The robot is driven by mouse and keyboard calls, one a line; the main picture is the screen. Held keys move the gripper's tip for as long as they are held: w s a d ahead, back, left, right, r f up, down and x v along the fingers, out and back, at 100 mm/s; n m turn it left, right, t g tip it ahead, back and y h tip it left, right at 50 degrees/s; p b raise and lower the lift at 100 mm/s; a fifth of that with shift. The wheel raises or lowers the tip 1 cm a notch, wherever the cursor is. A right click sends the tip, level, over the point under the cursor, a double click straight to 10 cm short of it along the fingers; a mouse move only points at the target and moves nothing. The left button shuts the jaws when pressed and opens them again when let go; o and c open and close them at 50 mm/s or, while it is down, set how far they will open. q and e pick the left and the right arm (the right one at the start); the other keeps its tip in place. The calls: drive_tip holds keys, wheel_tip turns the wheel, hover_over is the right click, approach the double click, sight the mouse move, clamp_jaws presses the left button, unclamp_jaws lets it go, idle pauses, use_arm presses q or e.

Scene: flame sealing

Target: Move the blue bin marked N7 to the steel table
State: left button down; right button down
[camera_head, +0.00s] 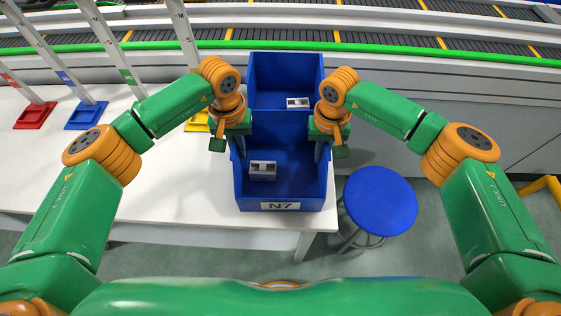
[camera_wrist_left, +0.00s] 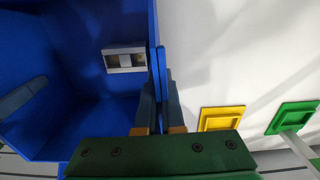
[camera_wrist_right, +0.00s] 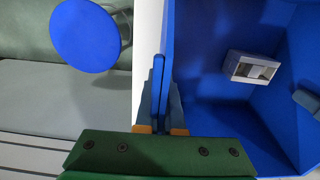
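The blue bin marked N7 (camera_head: 282,206) is in the middle of the head view, its label facing me, at the right end of the white table. A small grey metal part (camera_head: 262,171) lies inside it. My left gripper (camera_head: 236,152) is at its left wall and my right gripper (camera_head: 324,150) at its right wall. In the left wrist view the fingers (camera_wrist_left: 158,105) close on the wall's rim; in the right wrist view the fingers (camera_wrist_right: 160,100) do likewise. The bin's underside is hidden, so I cannot tell whether it is lifted. I see no clear steel table.
Another blue bin (camera_head: 262,70) with a grey part (camera_head: 297,102) stands directly behind. The white table (camera_head: 170,185) extends left, with red (camera_head: 34,115), blue (camera_head: 86,115) and yellow trays (camera_head: 196,122). A blue stool (camera_head: 380,200) stands close on the right. A conveyor (camera_head: 400,35) runs behind.

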use_arm(q)
drive_tip(key=shift+r, duration=0.1)
